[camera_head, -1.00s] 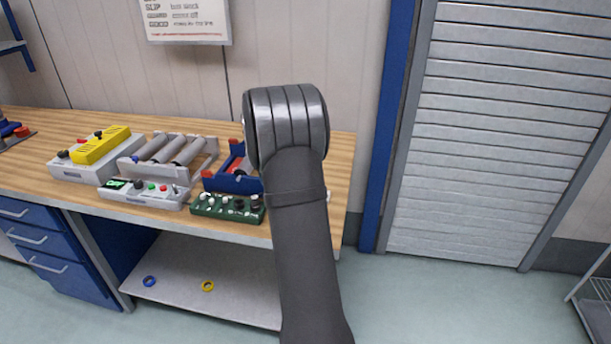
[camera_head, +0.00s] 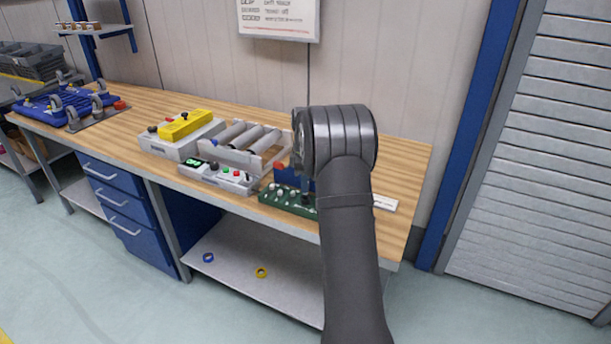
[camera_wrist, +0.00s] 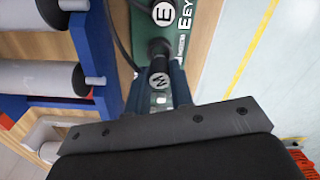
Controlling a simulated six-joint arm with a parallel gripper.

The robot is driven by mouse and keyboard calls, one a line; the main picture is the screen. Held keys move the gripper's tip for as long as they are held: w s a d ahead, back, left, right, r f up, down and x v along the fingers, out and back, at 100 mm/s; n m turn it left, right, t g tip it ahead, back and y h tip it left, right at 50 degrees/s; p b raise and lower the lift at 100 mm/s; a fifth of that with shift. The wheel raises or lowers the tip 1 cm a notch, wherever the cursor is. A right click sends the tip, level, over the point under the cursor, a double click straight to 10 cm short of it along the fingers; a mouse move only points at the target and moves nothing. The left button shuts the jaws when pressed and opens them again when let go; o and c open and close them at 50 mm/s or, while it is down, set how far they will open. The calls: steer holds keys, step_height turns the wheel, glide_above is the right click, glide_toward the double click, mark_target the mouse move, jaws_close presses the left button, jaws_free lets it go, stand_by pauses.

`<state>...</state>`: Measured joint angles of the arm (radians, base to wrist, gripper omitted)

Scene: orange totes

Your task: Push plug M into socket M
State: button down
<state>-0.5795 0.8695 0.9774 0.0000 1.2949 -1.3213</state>
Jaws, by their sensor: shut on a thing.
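In the wrist view, my gripper (camera_wrist: 157,92) is shut on a dark plug (camera_wrist: 158,68) with a round label that reads as M. The plug's black end lies against or just above the green box (camera_wrist: 186,38); I cannot tell whether it is seated. A round E label (camera_wrist: 165,13) shows on or above this box. In the head view, the green box (camera_head: 283,197) stands at the bench's front edge with several knobs or plugs on it. My arm hides the gripper and the held plug there. I cannot make out socket M.
Left of the green box stand a light control box (camera_head: 217,178), a roller unit (camera_head: 245,145) and a grey box with a yellow top (camera_head: 186,126). A blue holder (camera_head: 301,177) sits behind the green box, partly hidden. Bare bench top (camera_head: 395,165) lies to the right.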

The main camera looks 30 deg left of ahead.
steer(key=shift+f, duration=0.3)
steer(key=shift+f, duration=0.25)
steer(key=shift+f, duration=0.65)
steer(key=shift+f, duration=0.2)
stand_by(0.5)
steer(key=c, duration=1.2)
jaws_free()
step_height(320, 180, up, 17)
steer(key=shift+r, duration=0.15)
